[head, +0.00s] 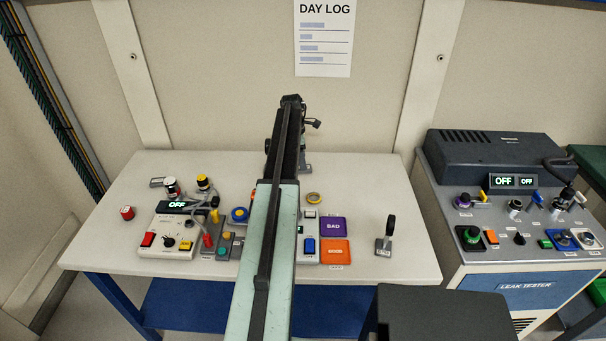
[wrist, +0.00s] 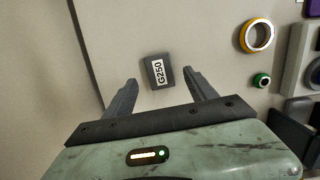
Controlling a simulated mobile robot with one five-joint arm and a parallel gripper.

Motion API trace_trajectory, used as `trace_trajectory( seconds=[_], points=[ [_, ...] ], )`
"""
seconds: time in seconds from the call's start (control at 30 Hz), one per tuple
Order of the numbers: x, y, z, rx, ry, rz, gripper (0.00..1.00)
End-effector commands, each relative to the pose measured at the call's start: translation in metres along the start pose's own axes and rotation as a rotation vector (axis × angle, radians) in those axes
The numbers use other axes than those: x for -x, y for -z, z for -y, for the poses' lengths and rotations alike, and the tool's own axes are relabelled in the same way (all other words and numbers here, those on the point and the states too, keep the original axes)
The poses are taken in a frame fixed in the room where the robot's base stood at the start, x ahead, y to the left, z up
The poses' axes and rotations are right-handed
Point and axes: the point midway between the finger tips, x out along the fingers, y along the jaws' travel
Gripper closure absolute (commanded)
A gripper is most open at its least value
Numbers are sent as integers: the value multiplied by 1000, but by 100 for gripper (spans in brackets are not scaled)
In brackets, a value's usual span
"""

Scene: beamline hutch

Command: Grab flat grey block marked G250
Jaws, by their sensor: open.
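The flat grey block (wrist: 149,72) shows in the wrist view with a white G250 label on its upper face. It lies on the light table top (head: 374,188) near the table's edge. My gripper (wrist: 161,82) is open, with one dark finger to the left of the block and one to the right. The block is at about the level of the fingertips in the picture, and no contact shows. I cannot tell the height of the fingers above it.
In the wrist view a yellow ring (wrist: 257,36) and a smaller green ring (wrist: 262,80) lie to the right. In the head view, a control box (head: 168,236) stands left of my arm, with purple (head: 333,227) and orange (head: 335,252) bins at right. The leak tester (head: 524,274) stands further right.

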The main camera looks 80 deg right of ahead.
Motion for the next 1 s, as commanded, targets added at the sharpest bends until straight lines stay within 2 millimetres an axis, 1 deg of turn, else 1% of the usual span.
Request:
trace_trajectory(
  seconds=[0.03, 0.13, 0.2, 0.37, 0.4, 0.47, 0.5, 0.57, 0.6, 0.63, 0.87, 1.0],
  points=[
    [-19, 2, 0, 0, 0, 0, 35],
    [-33, 2, 0, 0, 0, 0, 35],
    [-35, 2, 0, 1, 0, 0, 35],
    [-31, 1, 0, 1, 0, 0, 35],
    [-31, 1, 0, 1, 0, 0, 37],
    [-31, 1, 0, 1, 0, 0, 54],
    [-31, 2, 0, 1, 0, 0, 65],
    [-31, 2, 0, 1, 0, 0, 82],
    [-31, 2, 0, 1, 0, 0, 93],
    [-31, 2, 0, 1, 0, 0, 100],
    [-30, 2, 0, 2, 0, 0, 100],
    [-24, 1, 0, 2, 0, 0, 100]
  ],
)
